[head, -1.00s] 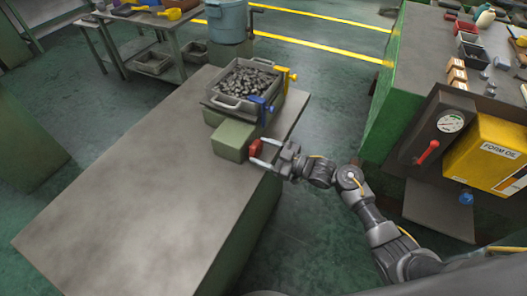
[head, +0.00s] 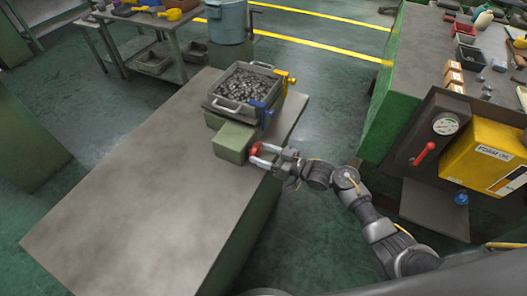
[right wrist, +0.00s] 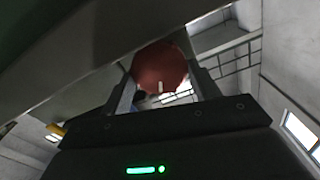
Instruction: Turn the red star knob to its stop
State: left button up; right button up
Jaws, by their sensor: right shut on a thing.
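The red star knob (head: 256,149) sits on the right side of a green block (head: 232,142) on the grey bench. In the right wrist view the red knob (right wrist: 160,68) fills the space between the fingers and shows a small white mark near its lower edge. My right gripper (head: 258,155) reaches in from the right and is shut on the knob, one finger on each side. In the right wrist view its fingers (right wrist: 165,85) flank the knob. My left gripper is not in view.
A grey bin (head: 243,90) of metal parts stands behind the block, with blue (head: 259,114) and yellow (head: 286,77) fittings. The bench top (head: 130,190) is clear to the left. A yellow oil box (head: 487,155) and a red lever (head: 424,155) are at right.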

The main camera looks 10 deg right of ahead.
jog(key=shift+r+m+p, duration=0.1)
jog(key=shift+m+p, duration=0.35)
jog(key=shift+m, duration=0.55)
jog(key=o, duration=1)
jog(key=b+v, duration=0.2)
jog(key=v, duration=0.8)
jog(key=shift+s+d, duration=0.15)
jog(key=shift+d, duration=0.2)
